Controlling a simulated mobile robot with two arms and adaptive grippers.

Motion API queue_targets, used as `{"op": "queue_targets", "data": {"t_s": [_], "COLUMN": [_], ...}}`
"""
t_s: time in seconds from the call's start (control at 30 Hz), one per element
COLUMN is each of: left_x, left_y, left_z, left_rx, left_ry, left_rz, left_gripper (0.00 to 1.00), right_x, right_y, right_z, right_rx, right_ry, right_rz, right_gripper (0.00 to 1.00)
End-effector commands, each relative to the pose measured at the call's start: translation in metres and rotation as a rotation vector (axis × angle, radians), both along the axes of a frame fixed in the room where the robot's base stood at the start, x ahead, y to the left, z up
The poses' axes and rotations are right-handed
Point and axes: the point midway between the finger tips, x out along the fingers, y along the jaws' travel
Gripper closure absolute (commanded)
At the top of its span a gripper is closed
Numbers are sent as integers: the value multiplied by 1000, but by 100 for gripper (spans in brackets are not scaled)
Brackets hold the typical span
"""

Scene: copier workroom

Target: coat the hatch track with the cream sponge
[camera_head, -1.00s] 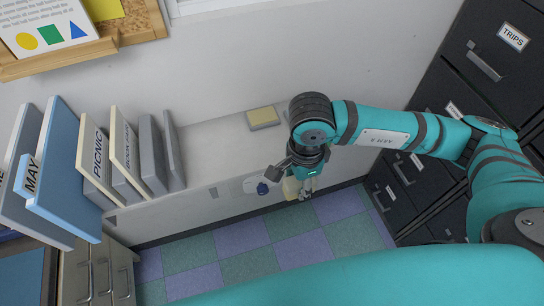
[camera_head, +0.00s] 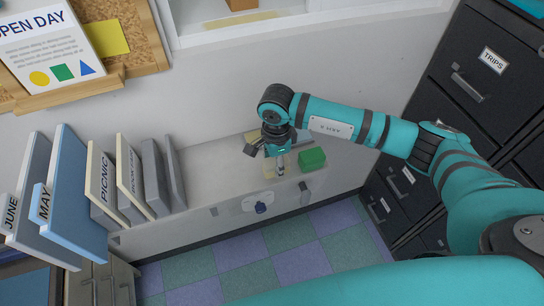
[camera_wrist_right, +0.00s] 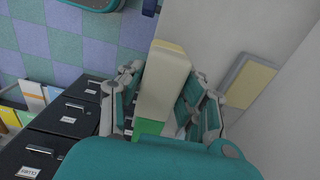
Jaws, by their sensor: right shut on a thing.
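My right gripper (camera_head: 277,170) is shut on the cream sponge (camera_head: 268,172), above the pale wall ledge. In the right wrist view the cream sponge (camera_wrist_right: 164,80) is a long pale block between the fingers. A white-framed opening (camera_head: 300,22) in the wall lies at the top of the head view. A pale yellow strip (camera_head: 240,18) runs along its sill; I cannot tell for sure whether this is the hatch track. My left gripper is out of view.
A green block (camera_head: 312,159) stands on the ledge just right of my gripper. A grey-rimmed pad with a cream top (camera_wrist_right: 250,82) is beside the sponge in the wrist view. Binders (camera_head: 103,185) stand at left; dark filing cabinets (camera_head: 485,60) rise at right.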

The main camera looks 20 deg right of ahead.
Motion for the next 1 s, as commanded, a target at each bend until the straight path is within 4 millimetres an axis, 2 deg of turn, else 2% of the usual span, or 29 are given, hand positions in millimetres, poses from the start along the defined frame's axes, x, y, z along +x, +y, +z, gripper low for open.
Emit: {"op": "queue_targets", "data": {"t_s": [0.17, 0.3, 0.4, 0.53, 1.0], "left_x": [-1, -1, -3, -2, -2], "left_y": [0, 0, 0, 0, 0], "left_z": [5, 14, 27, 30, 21], "left_rx": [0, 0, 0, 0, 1], "left_ry": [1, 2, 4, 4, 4], "left_rz": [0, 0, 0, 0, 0], "left_gripper": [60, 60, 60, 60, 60], "right_x": [13, 32, 27, 29, 29], "right_y": [0, 2, 1, 1, 1], "right_z": [-1, -1, -19, -32, -41], "right_rx": [0, 0, -1, 0, 0], "right_ry": [0, 0, 7, 1, 0], "right_rz": [-1, -2, 0, 0, 0], "right_gripper": [100, 100, 100, 100, 100]}}
